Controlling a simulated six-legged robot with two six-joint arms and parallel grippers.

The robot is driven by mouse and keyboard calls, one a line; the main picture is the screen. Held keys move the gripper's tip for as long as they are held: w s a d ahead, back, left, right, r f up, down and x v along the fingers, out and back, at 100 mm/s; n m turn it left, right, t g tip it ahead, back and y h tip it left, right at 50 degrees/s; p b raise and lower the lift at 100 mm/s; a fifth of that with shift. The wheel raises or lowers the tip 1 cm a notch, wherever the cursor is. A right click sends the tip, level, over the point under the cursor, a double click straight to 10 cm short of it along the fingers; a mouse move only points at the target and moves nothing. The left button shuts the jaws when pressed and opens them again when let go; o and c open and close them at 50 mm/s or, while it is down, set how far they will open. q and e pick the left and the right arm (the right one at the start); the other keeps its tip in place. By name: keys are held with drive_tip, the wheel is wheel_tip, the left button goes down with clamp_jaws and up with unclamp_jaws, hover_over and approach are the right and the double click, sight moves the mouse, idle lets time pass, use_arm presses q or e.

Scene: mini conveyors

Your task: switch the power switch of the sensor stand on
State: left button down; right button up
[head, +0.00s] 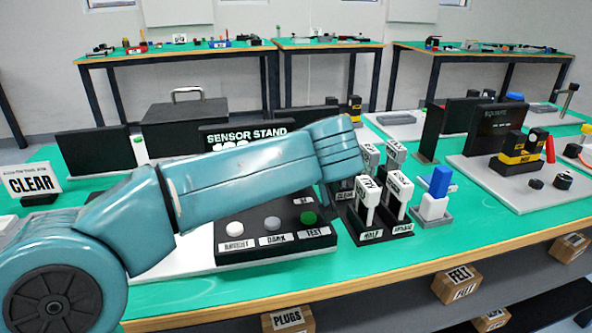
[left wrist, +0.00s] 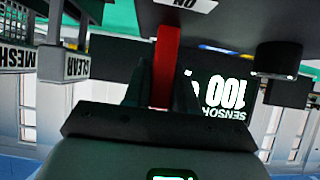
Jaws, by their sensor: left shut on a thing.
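The sensor stand's black control panel (head: 262,255) is in the head view, with two light knobs and one green button above labels BRIGHT, DARK and TEXT. Its SENSOR STAND display (head: 232,136) stands behind, partly covered by my left arm. In the left wrist view, which is upside down, a red switch lever (left wrist: 166,50) stands between the fingers of my left gripper (left wrist: 161,92). The gripper is shut on it. An ON label (left wrist: 187,4) is beside the lever's base. The display shows 100 (left wrist: 226,92). The fingers are hidden behind my arm in the head view.
Labelled paddles (head: 368,195) stand in a black rack right of the panel, close to my left wrist. A blue block (head: 440,182) sits beyond them. A CLEAR sign (head: 31,184) stands at left. The green tabletop (head: 480,210) is bare right of the blue block.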

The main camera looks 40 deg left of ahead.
idle(0.3)
use_arm(q)
drive_tip(key=c, duration=1)
unclamp_jaws()
drive_tip(key=p+v, duration=0.3)
drive_tip(key=v, duration=1.3)
drive_tip(key=shift+p, duration=0.4)
drive_tip(key=shift+d+r, duration=0.15)
